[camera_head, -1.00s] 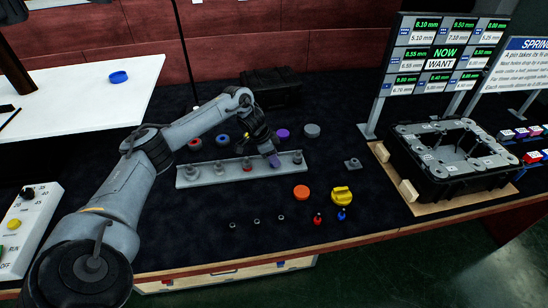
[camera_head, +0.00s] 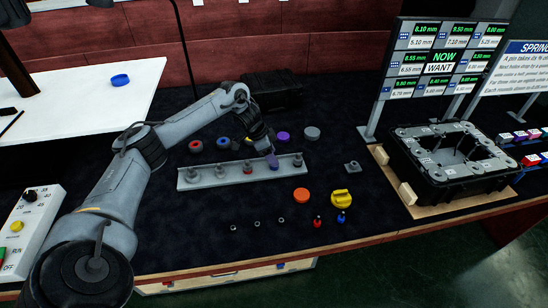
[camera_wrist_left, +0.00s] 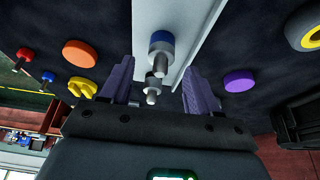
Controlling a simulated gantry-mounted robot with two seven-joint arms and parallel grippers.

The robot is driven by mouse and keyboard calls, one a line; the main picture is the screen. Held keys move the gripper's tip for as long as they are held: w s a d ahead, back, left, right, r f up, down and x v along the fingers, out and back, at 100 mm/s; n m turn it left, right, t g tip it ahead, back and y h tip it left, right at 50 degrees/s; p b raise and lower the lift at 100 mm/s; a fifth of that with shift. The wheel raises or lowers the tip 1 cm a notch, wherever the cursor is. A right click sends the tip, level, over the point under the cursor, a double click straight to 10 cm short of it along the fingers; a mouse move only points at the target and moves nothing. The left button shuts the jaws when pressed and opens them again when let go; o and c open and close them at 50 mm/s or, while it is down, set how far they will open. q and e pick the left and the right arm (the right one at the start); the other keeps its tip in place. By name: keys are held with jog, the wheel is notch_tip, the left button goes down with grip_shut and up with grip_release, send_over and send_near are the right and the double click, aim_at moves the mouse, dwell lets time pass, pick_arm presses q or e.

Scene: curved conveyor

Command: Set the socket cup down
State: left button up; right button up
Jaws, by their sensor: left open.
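My left gripper (camera_head: 272,161) is over the right part of a long grey rail (camera_head: 208,178) that carries several upright posts or cups. In the left wrist view its two purple fingers (camera_wrist_left: 158,92) are apart. A metallic cup with a blue band (camera_wrist_left: 160,43), which looks like the socket cup, stands on the rail beyond the fingertips. A smaller silver post (camera_wrist_left: 152,92) shows between the fingers. I cannot tell whether a finger touches either one. In the head view the fingers hide part of the rail. My right gripper is not in view.
An orange disc (camera_head: 301,195) and a yellow knobbed cap (camera_head: 342,198) lie in front of the rail. A purple disc (camera_head: 283,135) and a grey disc (camera_head: 312,132) lie behind it. A black crate (camera_head: 455,185) stands at the right. Dark mat is clear at front left.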

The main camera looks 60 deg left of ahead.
pick_arm(q)
jog(key=p+v, duration=0.2)
jog(key=v, duration=0.6)
jog(key=shift+r, duration=0.35)
jog(key=shift+s, duration=0.1)
